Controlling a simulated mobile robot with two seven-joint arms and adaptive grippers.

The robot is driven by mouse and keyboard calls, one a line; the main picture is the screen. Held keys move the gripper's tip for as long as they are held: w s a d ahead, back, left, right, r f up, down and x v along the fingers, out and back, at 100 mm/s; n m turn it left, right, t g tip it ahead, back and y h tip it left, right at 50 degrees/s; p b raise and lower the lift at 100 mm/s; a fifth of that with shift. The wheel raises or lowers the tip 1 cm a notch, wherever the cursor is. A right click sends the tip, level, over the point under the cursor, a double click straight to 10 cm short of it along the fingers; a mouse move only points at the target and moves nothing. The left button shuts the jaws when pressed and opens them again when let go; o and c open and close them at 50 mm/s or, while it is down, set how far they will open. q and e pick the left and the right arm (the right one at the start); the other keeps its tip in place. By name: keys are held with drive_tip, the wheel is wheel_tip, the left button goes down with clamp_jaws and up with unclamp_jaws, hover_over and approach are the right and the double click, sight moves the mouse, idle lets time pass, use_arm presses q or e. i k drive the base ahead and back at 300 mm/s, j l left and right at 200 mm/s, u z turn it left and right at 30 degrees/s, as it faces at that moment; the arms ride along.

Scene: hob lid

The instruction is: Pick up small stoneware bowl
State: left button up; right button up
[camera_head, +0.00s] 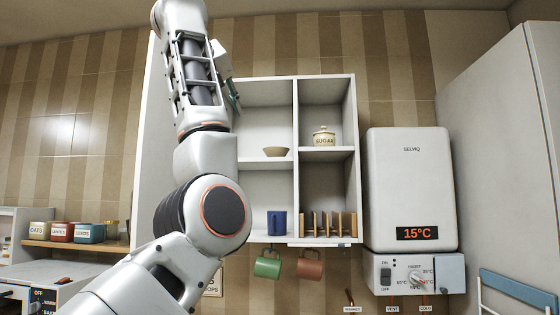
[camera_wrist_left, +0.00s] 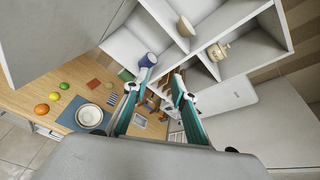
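The small stoneware bowl (camera_head: 276,151) is a shallow beige bowl upright on a middle shelf of the open white wall cabinet (camera_head: 296,165). It also shows near the top of the left wrist view (camera_wrist_left: 186,27). My left gripper (camera_wrist_left: 162,82) is open and empty, its two teal fingers apart. In the head view the left arm rises in front of the cabinet's left part, and only a bit of the gripper (camera_head: 232,95) shows behind it. The gripper is apart from the bowl. My right gripper is not in view.
A sugar jar (camera_head: 324,136) stands in the compartment right of the bowl. Below are a blue mug (camera_head: 276,222) and a wooden rack (camera_head: 328,223). Green (camera_head: 267,264) and brown (camera_head: 310,265) mugs hang underneath. A white heater (camera_head: 408,190) is at the right. A wider bowl (camera_wrist_left: 89,115) stands on the counter.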

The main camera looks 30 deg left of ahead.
sight(271, 152)
drive_tip(key=i+j, duration=0.4)
drive_tip(key=i, duration=0.15)
drive_tip(key=i+j, duration=0.35)
drive_tip(key=i, duration=0.25)
